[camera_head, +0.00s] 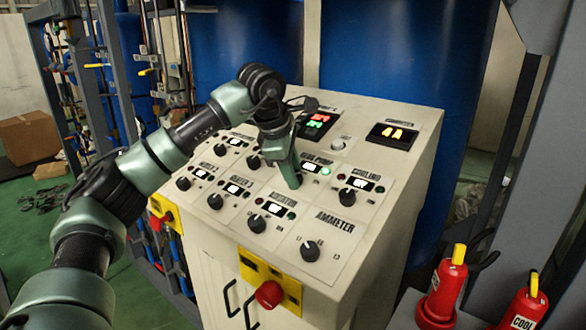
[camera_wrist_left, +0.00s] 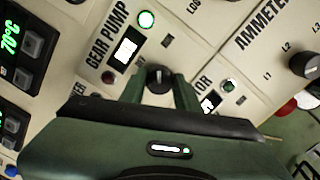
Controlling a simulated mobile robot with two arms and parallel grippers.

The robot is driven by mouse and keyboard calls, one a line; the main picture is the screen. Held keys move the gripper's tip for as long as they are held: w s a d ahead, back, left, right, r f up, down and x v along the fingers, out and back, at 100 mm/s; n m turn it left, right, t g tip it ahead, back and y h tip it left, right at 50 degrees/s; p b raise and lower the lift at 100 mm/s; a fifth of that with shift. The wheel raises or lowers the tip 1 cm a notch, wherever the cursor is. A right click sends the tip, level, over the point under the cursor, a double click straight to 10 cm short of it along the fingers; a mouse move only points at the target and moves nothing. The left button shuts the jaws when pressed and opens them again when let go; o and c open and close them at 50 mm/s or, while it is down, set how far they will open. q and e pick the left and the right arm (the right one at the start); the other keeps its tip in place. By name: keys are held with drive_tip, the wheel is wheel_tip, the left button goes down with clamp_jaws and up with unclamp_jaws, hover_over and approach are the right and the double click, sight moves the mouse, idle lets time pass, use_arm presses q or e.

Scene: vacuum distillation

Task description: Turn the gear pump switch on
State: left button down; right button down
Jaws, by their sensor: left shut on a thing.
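The grey control panel (camera_head: 330,215) slopes up in front of me. My left gripper (camera_head: 291,178) reaches down onto it, just below the GEAR PUMP label. In the left wrist view the gear pump switch (camera_wrist_left: 158,75), a dark round knob, sits between the two green fingers of my left gripper (camera_wrist_left: 159,87), which is shut on it. The knob is hidden behind the gripper in the head view. The green lamp (camera_wrist_left: 146,19) beside GEAR PUMP glows, and it also shows lit in the head view (camera_head: 325,170). The red lamp (camera_wrist_left: 108,77) looks dark. My right gripper is not in view.
Other knobs sit close by: the agitator knob (camera_head: 257,223), the cooling knob (camera_head: 347,196) and the ammeter knob (camera_head: 309,250). A red emergency button (camera_head: 269,294) is on the panel's front edge. Red fire extinguishers (camera_head: 443,290) stand at the right; blue tanks (camera_head: 400,60) stand behind.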

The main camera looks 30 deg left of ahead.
use_arm(q)
drive_tip(key=shift+m, duration=0.9)
drive_tip(key=c, duration=1)
unclamp_jaws()
drive_tip(key=b+v, duration=0.1)
drive_tip(key=v, duration=0.6)
drive_tip(key=shift+s+r, duration=0.15)
drive_tip(key=shift+r, duration=0.2)
